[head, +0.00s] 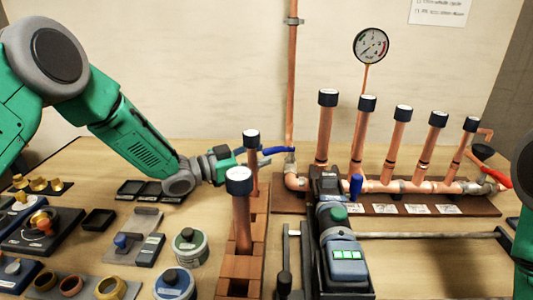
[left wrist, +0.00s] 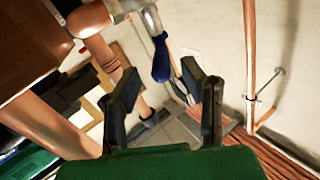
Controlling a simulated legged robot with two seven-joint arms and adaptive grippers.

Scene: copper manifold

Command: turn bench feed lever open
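A blue lever (head: 278,150) sits on a valve at the left end of the copper manifold, below the tall wall pipe, and points left toward my left gripper. My left gripper (head: 236,160) is just left of the lever, partly behind a black-capped copper pipe. In the left wrist view, both fingers of this gripper (left wrist: 161,78) are spread with nothing held between them. A blue handle (left wrist: 161,60) on a silver fitting shows there, in line with the gap between the fingertips. I cannot tell if a finger touches it. My right gripper is out of view.
The copper manifold (head: 415,186) has several upright capped pipes and a red lever (head: 497,177) at right. A shorter blue handle (head: 356,187) stands at its front. Capped pipes in a brown rack (head: 255,250) stand close to my left gripper. Trays and tins fill the left.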

